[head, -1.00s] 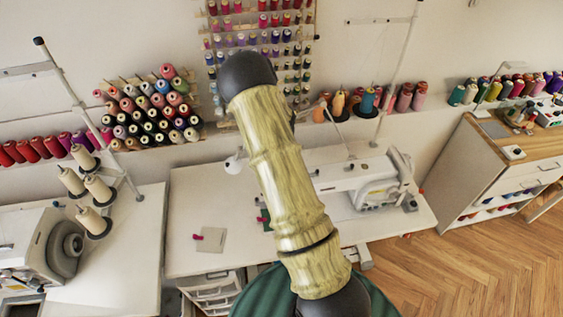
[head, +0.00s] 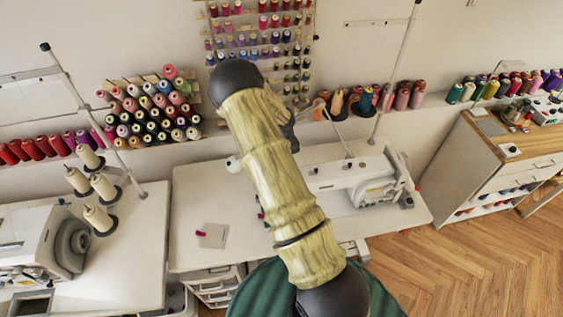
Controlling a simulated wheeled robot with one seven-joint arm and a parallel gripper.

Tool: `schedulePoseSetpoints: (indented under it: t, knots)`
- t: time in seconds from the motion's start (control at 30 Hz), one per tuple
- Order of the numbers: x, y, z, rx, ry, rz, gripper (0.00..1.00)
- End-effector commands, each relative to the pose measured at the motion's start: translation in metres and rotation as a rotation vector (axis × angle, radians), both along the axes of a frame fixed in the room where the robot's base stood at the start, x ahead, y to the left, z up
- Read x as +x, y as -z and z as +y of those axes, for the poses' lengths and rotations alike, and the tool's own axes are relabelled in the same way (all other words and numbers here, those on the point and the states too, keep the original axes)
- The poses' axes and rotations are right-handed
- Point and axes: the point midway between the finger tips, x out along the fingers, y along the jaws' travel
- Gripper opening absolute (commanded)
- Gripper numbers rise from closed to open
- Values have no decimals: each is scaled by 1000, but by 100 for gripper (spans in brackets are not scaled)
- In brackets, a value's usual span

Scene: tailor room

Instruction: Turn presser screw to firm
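A white sewing machine (head: 375,187) stands on the white table (head: 205,190) in the middle of the head view. Its body and right end show to the right of my arm. The left end of the machine is behind my arm, and I cannot make out the presser screw. My pale ribbed arm rises from the bottom middle, leaning left, and covers the middle of the table. My gripper is not visible in this view, so its place relative to the machine cannot be told.
A second machine (head: 45,240) and cream thread cones (head: 99,219) stand at the left. A small grey square (head: 213,236) lies on the middle table. Thread racks (head: 150,110) line the wall. A wooden-topped cabinet (head: 480,160) stands right; bare floor (head: 450,260) lies in front.

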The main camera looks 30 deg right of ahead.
Motion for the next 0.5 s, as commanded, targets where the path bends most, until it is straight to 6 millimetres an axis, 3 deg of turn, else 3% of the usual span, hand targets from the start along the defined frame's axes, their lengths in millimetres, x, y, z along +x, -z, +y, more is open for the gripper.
schedulePoseSetpoints:
  t: [0.47, 0.5]
  knots:
    - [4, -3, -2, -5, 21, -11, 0]
    - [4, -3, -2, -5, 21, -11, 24]
